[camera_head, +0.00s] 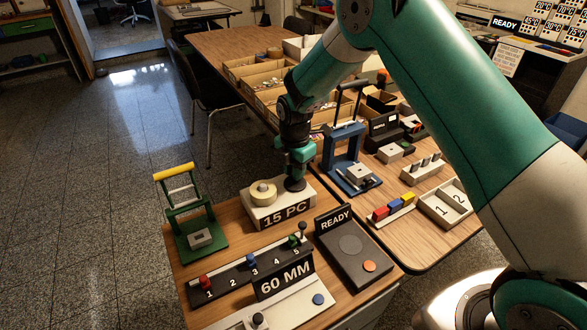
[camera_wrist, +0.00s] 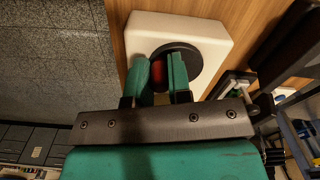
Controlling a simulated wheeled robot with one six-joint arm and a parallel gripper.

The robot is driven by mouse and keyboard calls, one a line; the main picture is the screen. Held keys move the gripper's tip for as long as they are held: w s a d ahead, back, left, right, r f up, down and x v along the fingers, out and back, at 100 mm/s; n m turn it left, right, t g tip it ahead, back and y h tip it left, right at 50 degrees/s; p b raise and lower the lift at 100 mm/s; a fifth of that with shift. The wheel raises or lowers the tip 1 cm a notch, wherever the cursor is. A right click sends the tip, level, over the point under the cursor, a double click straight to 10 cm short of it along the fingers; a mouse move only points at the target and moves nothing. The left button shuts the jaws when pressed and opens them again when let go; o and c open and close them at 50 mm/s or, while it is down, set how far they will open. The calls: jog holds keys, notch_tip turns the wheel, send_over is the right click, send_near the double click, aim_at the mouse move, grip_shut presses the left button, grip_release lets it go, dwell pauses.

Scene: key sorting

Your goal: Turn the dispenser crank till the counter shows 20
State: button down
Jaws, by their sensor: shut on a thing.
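The dispenser (camera_head: 249,215) is a white box on the near wooden table, with a beige roll (camera_head: 262,190) on top. The counter on its front (camera_head: 286,215) reads 15 PC. Its crank (camera_head: 295,186) is a dark disc at the right of the top, partly hidden by my gripper (camera_head: 297,168). In the wrist view, the black disc (camera_wrist: 193,58) lies on the white box (camera_wrist: 148,24). A red knob (camera_wrist: 158,75) on it sits between the two green fingers of my gripper (camera_wrist: 159,70), which is shut on it.
A green press with a yellow handle (camera_head: 175,171) stands left of the dispenser. A numbered slider panel reading 60 MM (camera_head: 284,281) and a black READY unit (camera_head: 365,249) stand in front. A blue press (camera_head: 345,148) and trays are behind to the right.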

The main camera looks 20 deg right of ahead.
aim_at(297, 187)
jog(key=m, duration=0.4)
jog(key=shift+s+d+m, duration=0.15)
jog(key=shift+d+m, duration=0.15)
jog(key=shift+d, duration=0.1)
jog(key=m, duration=0.2)
jog(key=m+p, duration=0.1)
jog(key=shift+s+d+m, duration=0.2)
jog(key=shift+s+m, duration=0.05)
jog(key=shift+m, duration=0.15)
jog(key=m, duration=0.4)
jog(key=shift+s+d, duration=0.15)
jog(key=shift+s, duration=0.25)
jog(key=m, duration=0.5)
jog(key=shift+s+p, duration=0.3)
jog(key=shift+s, duration=0.1)
jog(key=m, duration=0.4)
jog(key=shift+s+a, duration=0.2)
jog(key=shift+s, duration=0.15)
jog(key=m, duration=0.4)
jog(key=shift+s+a, duration=0.25)
jog(key=m, duration=0.3)
jog(key=shift+s+a+m+p, duration=0.15)
jog(key=shift+a+m+p, duration=0.15)
jog(key=shift+a+m, duration=0.2)
jog(key=shift+m, duration=0.8)
jog(key=shift+a+m, duration=0.15)
jog(key=shift+m, duration=0.85)
